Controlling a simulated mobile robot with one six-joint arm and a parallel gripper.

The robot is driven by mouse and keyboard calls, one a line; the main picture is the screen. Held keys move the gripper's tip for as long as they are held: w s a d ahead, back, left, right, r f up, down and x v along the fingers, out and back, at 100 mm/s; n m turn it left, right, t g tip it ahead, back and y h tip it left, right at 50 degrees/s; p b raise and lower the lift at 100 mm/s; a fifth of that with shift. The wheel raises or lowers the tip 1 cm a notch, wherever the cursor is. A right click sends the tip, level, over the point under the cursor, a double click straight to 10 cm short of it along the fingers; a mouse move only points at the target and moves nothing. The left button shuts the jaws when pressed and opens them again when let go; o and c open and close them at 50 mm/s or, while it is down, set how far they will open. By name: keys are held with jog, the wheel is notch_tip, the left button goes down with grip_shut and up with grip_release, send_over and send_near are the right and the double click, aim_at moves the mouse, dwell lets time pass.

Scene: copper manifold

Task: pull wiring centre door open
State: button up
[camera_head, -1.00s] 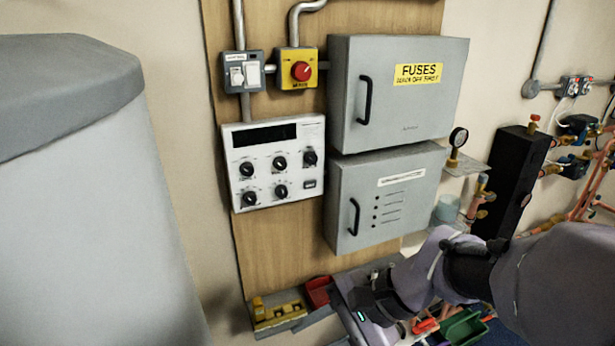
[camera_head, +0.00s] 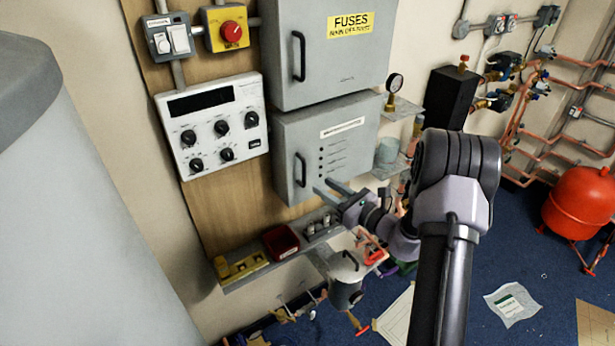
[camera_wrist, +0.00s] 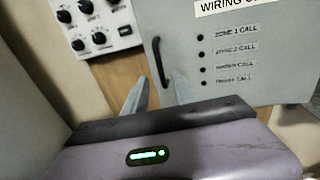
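The wiring centre (camera_head: 340,155) is a grey box with a shut door, below the fuse box in the head view. Its black vertical handle (camera_head: 300,170) is at the door's left side. The wrist view shows the door (camera_wrist: 235,70) with its "WIRING C..." label, and the handle (camera_wrist: 159,62) up close. My gripper (camera_head: 326,187) is open, its two fingers apart, just below and right of the handle in the head view. In the wrist view its fingertips (camera_wrist: 158,88) point up towards the handle's lower end. I see nothing between the fingers; contact with the handle cannot be told.
The fuse box (camera_head: 335,60) is directly above. A white control panel (camera_head: 212,125) is to the left. A shelf with a red bin (camera_head: 281,242) and yellow tray (camera_head: 240,268) is below. A gauge (camera_head: 393,90) stands on a small shelf at the right.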

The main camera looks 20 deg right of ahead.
aim_at(308, 176)
jog(key=x, duration=0.7)
jog(key=shift+w+a, duration=0.1)
jog(key=shift+w, duration=0.15)
grip_shut()
dwell(1.0)
